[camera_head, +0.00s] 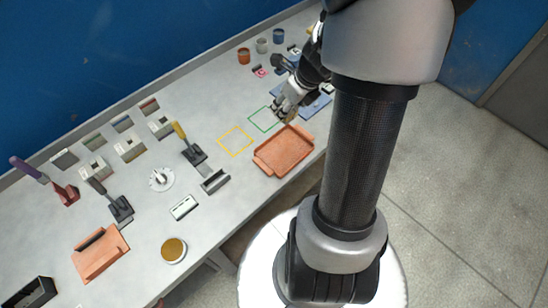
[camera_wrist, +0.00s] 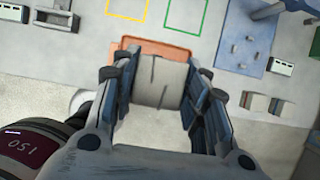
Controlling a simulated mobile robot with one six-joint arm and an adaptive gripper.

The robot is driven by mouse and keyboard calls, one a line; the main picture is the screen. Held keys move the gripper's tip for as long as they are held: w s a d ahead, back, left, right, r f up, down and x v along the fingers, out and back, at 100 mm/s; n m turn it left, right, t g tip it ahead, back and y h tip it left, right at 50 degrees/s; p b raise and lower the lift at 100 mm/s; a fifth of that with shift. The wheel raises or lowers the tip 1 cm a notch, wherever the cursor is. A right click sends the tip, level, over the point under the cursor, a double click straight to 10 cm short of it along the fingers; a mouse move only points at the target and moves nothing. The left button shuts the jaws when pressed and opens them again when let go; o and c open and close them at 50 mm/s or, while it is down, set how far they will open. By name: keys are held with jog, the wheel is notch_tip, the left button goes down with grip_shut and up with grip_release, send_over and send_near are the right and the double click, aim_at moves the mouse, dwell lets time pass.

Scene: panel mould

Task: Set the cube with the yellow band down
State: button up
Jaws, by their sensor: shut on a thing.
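The tray's rim (camera_wrist: 128,43) shows behind the cube. The yellow outline (camera_head: 235,140) lies left of the green one, and both look empty.
A blue board (camera_wrist: 246,38) with small pegs lies nearby, with pale blocks (camera_wrist: 262,103) close to it. Several cups (camera_head: 262,46) stand at the back.

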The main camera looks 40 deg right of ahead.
jog(key=f+b, duration=0.6)
jog(key=f, duration=0.3)
jog(key=f+b, duration=0.6)
jog(key=f, duration=0.4)
jog(key=shift+d+f+b, duration=0.2)
jog(key=shift+f+b, duration=0.05)
jog(key=shift+b, duration=0.15)
jog(key=shift+f, duration=0.2)
jog(key=o, duration=1.1)
jog(key=shift+r, duration=0.3)
jog(key=p+v, duration=0.7)
jog(key=v, duration=0.4)
jog(key=shift+s+r, duration=0.1)
jog(key=shift+r, duration=0.3)
